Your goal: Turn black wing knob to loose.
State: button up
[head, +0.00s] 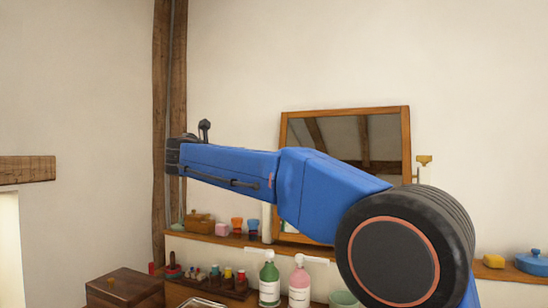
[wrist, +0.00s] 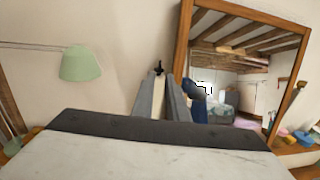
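A small black wing-shaped knob (wrist: 158,67) shows in the wrist view, at the top of a cream post (wrist: 159,90) just left of the mirror. It is too small to tell which way its wings are turned. My gripper (wrist: 161,78) has its two grey fingers apart, with the post and knob seen through the gap. The knob appears beyond the fingertips, and I see no contact. In the head view my blue arm crosses in front of the mirror, and the knob cannot be made out there.
The wood-framed mirror (head: 405,140) stands on a shelf (head: 205,238) against the wall, with a yellow knob (head: 424,160) at its right side. Below are a green bottle (head: 269,283), a pink bottle (head: 299,284) and small jars. A green lamp shade (wrist: 80,64) hangs at left in the wrist view.

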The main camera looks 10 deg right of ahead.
jog(key=x, duration=1.7)
jog(key=shift+w, duration=0.2)
jog(key=shift+d+f, duration=0.1)
jog(key=shift+d, duration=0.05)
grip_shut()
jog(key=shift+n+t+y, duration=0.3)
jog(key=shift+y, duration=0.1)
jog(key=shift+w+a+n+t+y, duration=0.15)
jog(key=shift+a+n+t+y, duration=0.25)
jog(key=shift+n+t+y, duration=0.7)
jog(key=shift+w+a+n+t+y, duration=0.2)
jog(key=shift+a+n+t+y, duration=0.2)
jog(key=shift+n+y, duration=1.35)
jog(key=shift+w+a+n+t+y, duration=0.15)
jog(key=shift+a+n+t+y, duration=0.4)
jog(key=shift+y, duration=1.6)
jog(key=shift+d, duration=0.15)
